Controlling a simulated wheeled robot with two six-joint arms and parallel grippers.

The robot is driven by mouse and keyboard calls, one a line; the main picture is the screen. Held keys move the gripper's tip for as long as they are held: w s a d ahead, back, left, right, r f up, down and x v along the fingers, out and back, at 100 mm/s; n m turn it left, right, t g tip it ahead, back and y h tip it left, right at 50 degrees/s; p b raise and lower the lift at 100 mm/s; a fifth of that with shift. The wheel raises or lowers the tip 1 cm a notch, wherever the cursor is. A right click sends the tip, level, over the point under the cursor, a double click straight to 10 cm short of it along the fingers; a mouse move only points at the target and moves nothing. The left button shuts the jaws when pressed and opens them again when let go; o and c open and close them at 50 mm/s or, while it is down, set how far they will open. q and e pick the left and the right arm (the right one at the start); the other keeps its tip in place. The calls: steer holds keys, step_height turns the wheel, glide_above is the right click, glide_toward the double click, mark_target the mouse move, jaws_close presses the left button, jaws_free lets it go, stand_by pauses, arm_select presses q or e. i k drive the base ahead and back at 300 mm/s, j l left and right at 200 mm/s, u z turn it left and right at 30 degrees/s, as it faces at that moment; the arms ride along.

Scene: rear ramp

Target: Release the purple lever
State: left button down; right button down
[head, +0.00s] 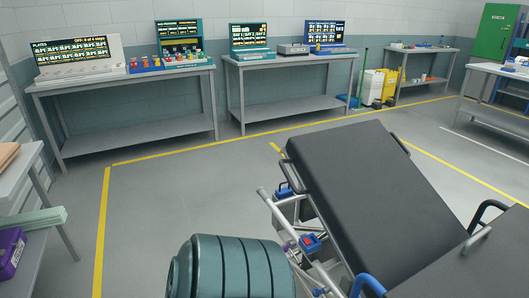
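A wheeled stretcher with a dark grey padded top (360,190) stands at the right, its back section raised at a slant. Its pale metal frame (268,208) shows along the left side. A small purple part (289,246) sits low on this frame, partly hidden; it may be the purple lever, but its position is too small to read. Beside it is a red part on a blue mount (311,242). A blue curved handle (368,284) is at the bottom edge. Neither of my grippers shows in the head view.
A ribbed teal rounded shape (235,268) fills the bottom middle; I cannot tell what it is. A side bench (32,160) with a purple case (10,252) is at the left. Grey tables (125,83) line the back. Floor (190,190) between is clear.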

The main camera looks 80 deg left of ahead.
mark_target(287, 247)
steer(key=u, duration=2.05)
